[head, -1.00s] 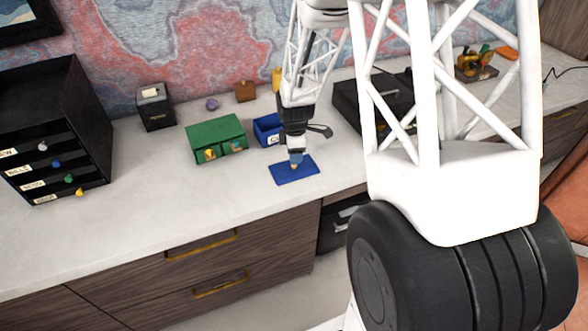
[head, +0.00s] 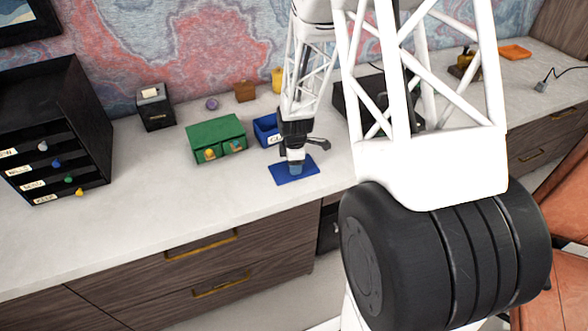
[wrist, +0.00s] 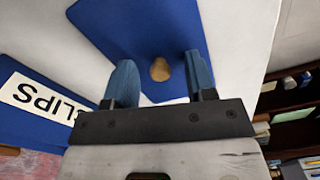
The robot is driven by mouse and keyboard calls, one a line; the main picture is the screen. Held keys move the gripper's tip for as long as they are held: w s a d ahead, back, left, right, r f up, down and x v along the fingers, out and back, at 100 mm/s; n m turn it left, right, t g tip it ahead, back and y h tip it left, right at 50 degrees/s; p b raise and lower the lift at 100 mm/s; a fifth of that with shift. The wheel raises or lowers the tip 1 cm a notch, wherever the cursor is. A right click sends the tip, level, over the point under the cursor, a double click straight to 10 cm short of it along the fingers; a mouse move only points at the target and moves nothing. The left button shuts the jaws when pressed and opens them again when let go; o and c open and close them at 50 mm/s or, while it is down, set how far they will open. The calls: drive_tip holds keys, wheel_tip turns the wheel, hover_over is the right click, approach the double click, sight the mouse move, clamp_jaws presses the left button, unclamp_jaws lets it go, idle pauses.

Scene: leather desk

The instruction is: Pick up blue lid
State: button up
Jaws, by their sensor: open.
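The blue lid (head: 284,176) is a flat blue rectangle lying on the white desk top, in front of the small blue box. In the wrist view the blue lid (wrist: 130,30) has a round tan knob (wrist: 160,69) on it. My gripper (head: 296,170) points down over the lid. In the wrist view my gripper (wrist: 158,80) is open, with its two blue fingers on either side of the knob and a gap to each. The head view hides the knob behind the gripper.
The blue box (head: 265,130) labelled CLIPS stands just behind the lid. A green box (head: 216,140) stands to its left, with a black drawer unit (head: 60,125) farther left. The desk top's front edge runs close to the lid.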

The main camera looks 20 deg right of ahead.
clamp_jaws()
idle(0.3)
drive_tip(key=shift+r, duration=0.15)
drive_tip(key=shift+r, duration=1.65)
drive_tip(key=s+a+r, duration=0.1)
drive_tip(key=s+a, duration=0.1)
drive_tip(key=s, duration=1.3)
drive_tip(key=shift+s+a+r, duration=0.2)
drive_tip(key=shift+s+a, duration=0.15)
